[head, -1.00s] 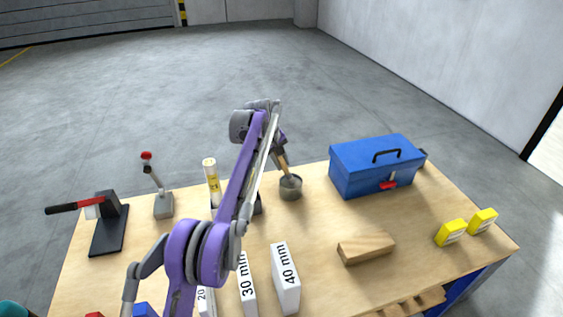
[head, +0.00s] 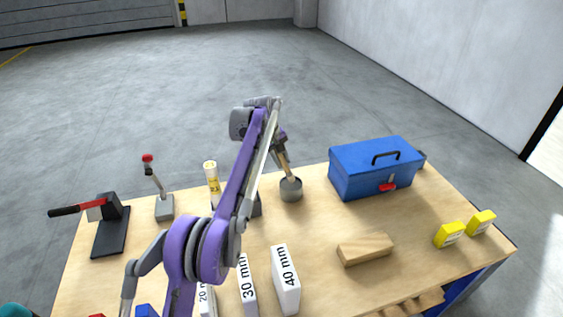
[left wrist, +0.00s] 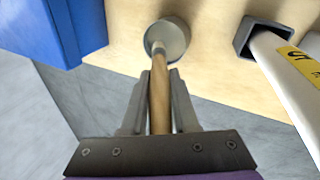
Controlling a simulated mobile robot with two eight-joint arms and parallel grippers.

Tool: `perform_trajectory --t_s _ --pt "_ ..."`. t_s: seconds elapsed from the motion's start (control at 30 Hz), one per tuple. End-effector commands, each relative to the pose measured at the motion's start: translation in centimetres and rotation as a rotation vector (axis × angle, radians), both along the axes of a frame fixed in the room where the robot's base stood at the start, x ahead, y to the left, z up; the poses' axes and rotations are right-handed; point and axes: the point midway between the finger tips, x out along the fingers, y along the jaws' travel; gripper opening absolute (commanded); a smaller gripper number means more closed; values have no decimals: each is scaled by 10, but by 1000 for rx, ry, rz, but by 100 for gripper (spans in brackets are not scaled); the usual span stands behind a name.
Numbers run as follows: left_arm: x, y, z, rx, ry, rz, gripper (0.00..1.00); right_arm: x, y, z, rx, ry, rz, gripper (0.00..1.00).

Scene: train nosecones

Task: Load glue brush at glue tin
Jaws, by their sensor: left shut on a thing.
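The glue tin (head: 291,191) is a small grey round tin standing on the table to the left of the blue toolbox. It also shows in the left wrist view (left wrist: 176,33). The glue brush (head: 286,166) has a wooden handle and is tilted, with its lower end at the tin's opening; its handle shows in the left wrist view (left wrist: 160,95). My left gripper (head: 281,146) is above the tin, shut on the brush handle, which lies between its two fingers (left wrist: 160,100). The bristles are hidden in the tin. My right gripper is not in view.
The blue toolbox (head: 376,168) stands right of the tin. A white and yellow tube (head: 212,184) stands in a dark holder (left wrist: 247,36) to its left.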

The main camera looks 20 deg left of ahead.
Motion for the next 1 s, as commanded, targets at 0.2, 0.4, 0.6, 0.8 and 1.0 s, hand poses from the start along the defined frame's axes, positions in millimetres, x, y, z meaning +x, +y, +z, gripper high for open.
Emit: perform_trajectory --t_s 0.2,0.4,0.6,0.8,1.0 --pt "1 0 22 0 -3 1 0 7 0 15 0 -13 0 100" --pt "1 0 38 0 -4 1 0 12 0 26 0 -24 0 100" --pt "1 0 51 0 -3 2 0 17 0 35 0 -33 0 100" --pt "0 0 50 0 0 1 0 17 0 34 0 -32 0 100" --pt "0 0 49 0 0 1 0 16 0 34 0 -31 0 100"
